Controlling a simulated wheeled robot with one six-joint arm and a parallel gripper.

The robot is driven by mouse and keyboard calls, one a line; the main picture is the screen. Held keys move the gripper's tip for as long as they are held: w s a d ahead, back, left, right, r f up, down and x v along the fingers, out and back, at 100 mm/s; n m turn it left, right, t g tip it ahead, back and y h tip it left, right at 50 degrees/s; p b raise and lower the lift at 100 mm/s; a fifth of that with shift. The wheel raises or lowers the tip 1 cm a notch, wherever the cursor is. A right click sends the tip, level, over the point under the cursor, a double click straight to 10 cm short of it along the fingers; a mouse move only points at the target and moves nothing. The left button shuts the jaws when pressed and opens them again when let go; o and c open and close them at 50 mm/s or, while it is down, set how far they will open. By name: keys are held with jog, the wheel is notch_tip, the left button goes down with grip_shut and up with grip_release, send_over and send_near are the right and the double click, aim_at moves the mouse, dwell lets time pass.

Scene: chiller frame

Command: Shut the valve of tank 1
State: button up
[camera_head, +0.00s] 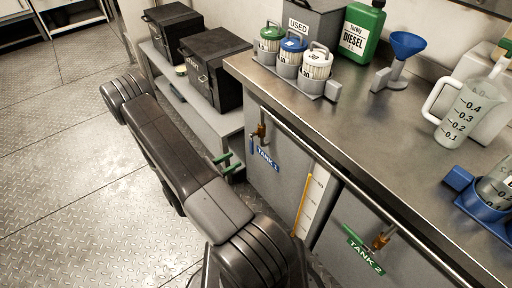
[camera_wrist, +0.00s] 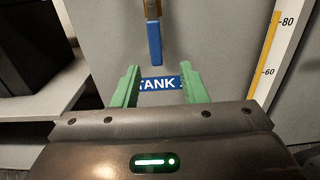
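The tank 1 valve (camera_head: 261,131) is a brass fitting under the pipe on the grey cabinet front. Its blue handle (camera_wrist: 154,42) hangs straight down in the wrist view, above the blue tank 1 label (camera_wrist: 159,84). The label also shows in the head view (camera_head: 267,160). My gripper (camera_wrist: 158,70) has two green fingers spread apart with nothing between them. The handle's lower end lies beyond the fingertips, roughly centred between them in the picture. In the head view my gripper (camera_head: 227,162) is left of the valve, in front of the cabinet.
The tank 2 valve (camera_head: 380,241), with a green label (camera_head: 363,256), is further right. A yellow-marked level gauge (camera_head: 309,203) stands between them. Black boxes (camera_head: 212,62) sit on a low grey shelf at left. The worktop holds canisters, a diesel can (camera_head: 362,33) and a jug (camera_head: 462,112).

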aim_at(250, 148)
jog(key=x, duration=0.6)
jog(key=b+x, duration=0.1)
jog(key=x, duration=0.5)
jog(key=shift+w+a, duration=0.2)
jog(key=shift+a, duration=0.05)
grip_shut()
